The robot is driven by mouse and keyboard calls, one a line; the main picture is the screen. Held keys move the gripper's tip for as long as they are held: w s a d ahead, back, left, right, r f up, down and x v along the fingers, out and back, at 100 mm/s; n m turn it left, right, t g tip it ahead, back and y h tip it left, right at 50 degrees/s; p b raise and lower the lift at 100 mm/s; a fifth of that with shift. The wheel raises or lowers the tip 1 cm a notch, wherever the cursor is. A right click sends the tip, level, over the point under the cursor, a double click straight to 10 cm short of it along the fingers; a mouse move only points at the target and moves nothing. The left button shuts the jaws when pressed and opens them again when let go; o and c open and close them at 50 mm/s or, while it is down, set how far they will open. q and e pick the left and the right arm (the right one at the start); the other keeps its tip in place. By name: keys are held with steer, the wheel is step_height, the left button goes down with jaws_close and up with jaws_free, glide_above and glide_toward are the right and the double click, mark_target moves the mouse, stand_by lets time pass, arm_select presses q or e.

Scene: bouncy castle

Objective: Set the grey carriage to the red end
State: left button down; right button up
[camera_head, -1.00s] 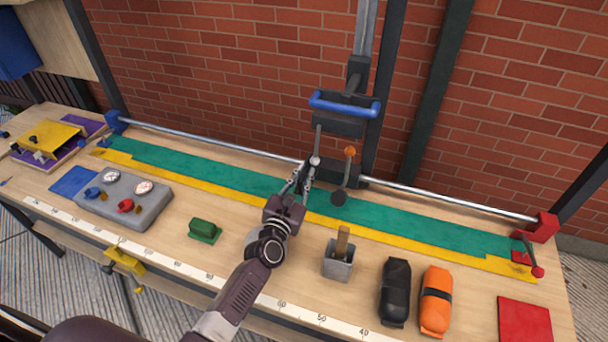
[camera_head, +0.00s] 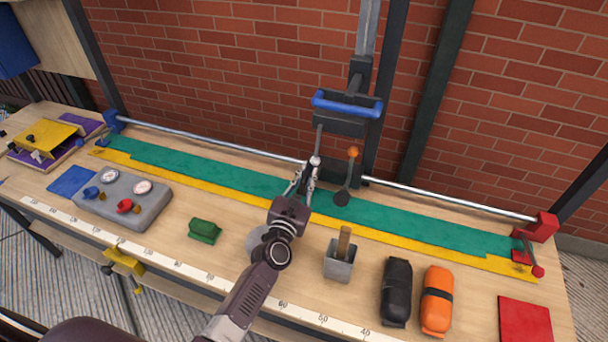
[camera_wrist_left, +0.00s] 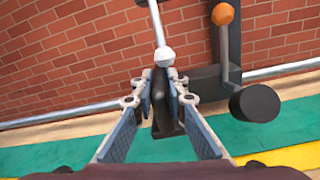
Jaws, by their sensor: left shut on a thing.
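The grey carriage (camera_head: 338,127) stands on the rail behind the bench, right of the rail's middle, with a blue handle bar on it. A rod with a white ball knob (camera_wrist_left: 165,56) and a lever with an orange knob (camera_wrist_left: 222,14) are at its front. My left gripper (camera_head: 308,177) is at the carriage's lower front, shut on a dark grip (camera_wrist_left: 161,102) just below the white knob. The fingers partly hide the grip. The red end block (camera_head: 542,228) is at the rail's far right. My right gripper is not in view.
The metal rail (camera_head: 440,193) runs clear between carriage and red block, above a green strip (camera_head: 420,222) and a yellow strip. A grey box with a wooden handle (camera_head: 339,262), a black pouch (camera_head: 396,291) and an orange pouch (camera_head: 436,299) stand in front. A brick wall is behind.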

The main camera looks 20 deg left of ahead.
arm_select(q)
steer(key=shift+s+d+f+h, duration=0.1)
steer(key=shift+d+f+h, duration=0.05)
steer(key=shift+d, duration=0.35)
steer(key=shift+s+d+f+h, duration=0.1)
steer(key=shift+d+f+h, duration=0.05)
steer(key=shift+d, duration=0.35)
steer(key=c, duration=2.2)
jaws_free()
steer(key=shift+o, duration=1.3)
steer(key=shift+d+r, duration=0.1)
steer(key=shift+d, duration=0.3)
steer(key=shift+w+a, duration=0.1)
steer(key=shift+a, duration=0.15)
steer(key=s+p, duration=0.1)
steer(key=s, duration=0.8)
steer(key=shift+a, duration=0.3)
